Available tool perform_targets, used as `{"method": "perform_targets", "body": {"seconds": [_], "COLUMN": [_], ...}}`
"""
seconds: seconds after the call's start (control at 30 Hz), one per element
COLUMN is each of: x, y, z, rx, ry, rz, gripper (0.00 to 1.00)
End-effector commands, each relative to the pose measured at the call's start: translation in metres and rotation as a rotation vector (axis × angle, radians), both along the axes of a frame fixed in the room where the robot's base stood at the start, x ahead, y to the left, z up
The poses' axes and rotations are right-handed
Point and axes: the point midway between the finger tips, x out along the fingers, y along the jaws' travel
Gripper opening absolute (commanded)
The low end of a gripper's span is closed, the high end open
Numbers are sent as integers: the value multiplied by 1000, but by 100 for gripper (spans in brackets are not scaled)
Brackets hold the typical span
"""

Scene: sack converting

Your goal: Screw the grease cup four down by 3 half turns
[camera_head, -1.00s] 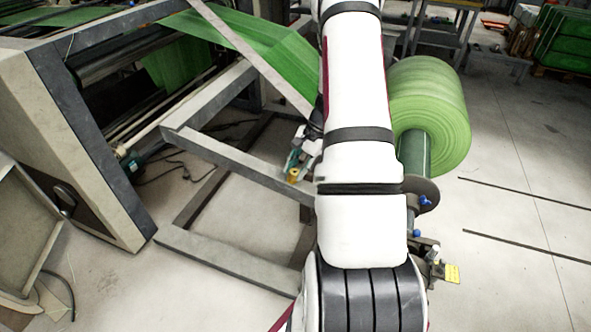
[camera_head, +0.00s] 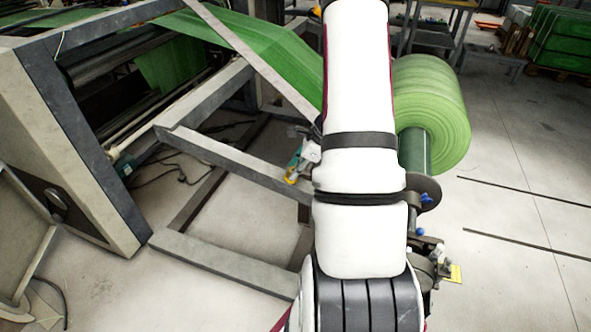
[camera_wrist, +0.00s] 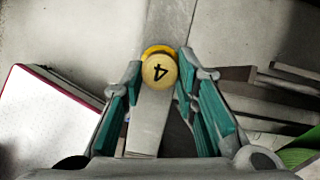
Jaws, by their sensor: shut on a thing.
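The grease cup four (camera_wrist: 159,71) is a round yellow cup marked with a dark 4, seen from above in the wrist view on a grey metal beam (camera_wrist: 150,125). My gripper (camera_wrist: 158,75) has its teal-padded fingers on either side of the cup, and it is shut on it. The far side of the cup shows a brighter yellow rim. In the head view my arm hides most of the gripper; a small part of it (camera_head: 303,158) shows left of the arm, with a bit of yellow (camera_head: 291,176) beside it.
A machine frame (camera_head: 225,155) of grey beams stands left of my arm, with green film (camera_head: 270,45) running over it. A large green roll (camera_head: 433,110) on a shaft stands close on the right. Open concrete floor lies further right.

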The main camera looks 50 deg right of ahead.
Motion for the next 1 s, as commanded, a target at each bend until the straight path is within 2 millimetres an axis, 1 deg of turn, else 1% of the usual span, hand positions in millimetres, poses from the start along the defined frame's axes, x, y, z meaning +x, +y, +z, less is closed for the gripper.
{"method": "perform_targets", "body": {"seconds": [0.2,0.5,0.7,1.0], "x": [0,-1,0,-1], "y": [1,2,2,2], "z": [0,0,0,0], "rx": [38,76,88,91], "ry": [14,27,30,32], "rz": [-177,-339,-392,-408], "gripper": [0,0,0,0]}}
